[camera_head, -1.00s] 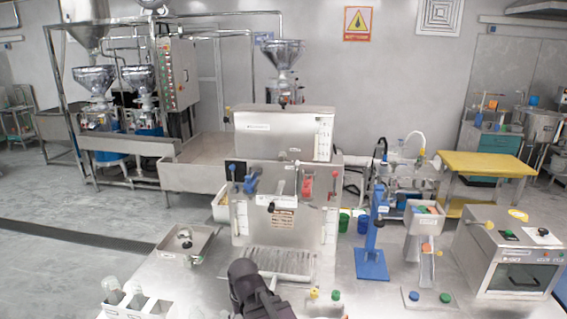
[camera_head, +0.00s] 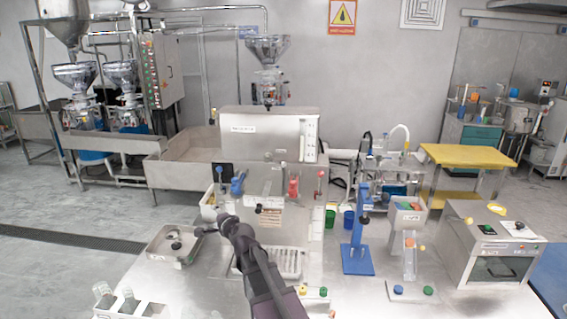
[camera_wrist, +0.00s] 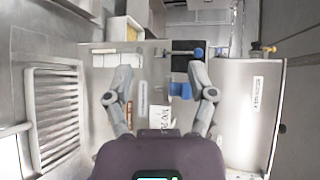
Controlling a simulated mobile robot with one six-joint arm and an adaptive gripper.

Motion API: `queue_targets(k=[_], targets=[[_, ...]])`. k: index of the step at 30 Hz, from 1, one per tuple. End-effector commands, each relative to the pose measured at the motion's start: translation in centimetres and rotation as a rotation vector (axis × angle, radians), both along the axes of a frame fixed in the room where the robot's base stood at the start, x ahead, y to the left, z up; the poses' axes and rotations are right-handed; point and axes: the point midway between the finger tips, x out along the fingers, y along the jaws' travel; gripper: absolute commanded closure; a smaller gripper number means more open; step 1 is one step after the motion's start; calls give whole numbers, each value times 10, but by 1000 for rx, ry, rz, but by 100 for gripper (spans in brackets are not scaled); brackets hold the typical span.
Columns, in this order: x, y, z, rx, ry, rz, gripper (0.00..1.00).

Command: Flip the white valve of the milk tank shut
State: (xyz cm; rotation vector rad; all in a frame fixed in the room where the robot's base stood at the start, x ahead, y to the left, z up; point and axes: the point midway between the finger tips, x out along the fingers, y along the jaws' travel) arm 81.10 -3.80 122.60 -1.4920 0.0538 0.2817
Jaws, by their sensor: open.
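The steel milk tank machine (camera_head: 266,125) stands in the middle of the bench. A blue valve (camera_head: 238,183) and a red valve (camera_head: 293,187) are on its front. Between them is a whitish part (camera_head: 264,198) with a dark knob, perhaps the white valve; I cannot tell its setting. My gripper (camera_head: 211,224) is open and empty, in front of the machine's lower left. In the wrist view, my open gripper (camera_wrist: 160,66) faces the front panel, with the blue valve (camera_wrist: 182,90) near the right finger. No clear white valve handle shows there, and my gripper body hides the lower part.
A drip tray (camera_head: 290,262) is at the machine's foot, also seen at the left of the wrist view (camera_wrist: 57,118). A shallow steel tray (camera_head: 165,255) is at left. A blue stand (camera_head: 356,258) and an oven (camera_head: 490,248) are at right.

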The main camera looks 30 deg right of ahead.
Motion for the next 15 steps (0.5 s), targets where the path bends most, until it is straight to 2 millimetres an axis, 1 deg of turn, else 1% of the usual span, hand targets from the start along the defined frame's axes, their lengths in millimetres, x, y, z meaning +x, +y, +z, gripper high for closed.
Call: queue_targets(k=[1, 5, 6, 8, 10, 15], targets=[[10, -13, 13, 71, -36, -60, 28], [25, -51, 39, 273, -134, -223, 28], [28, -62, 45, 335, -164, -274, 28], [32, -81, 55, 429, -210, -348, 28], [34, -104, 63, 533, -260, -438, 28], [33, -158, 75, 792, -386, -653, 28]])
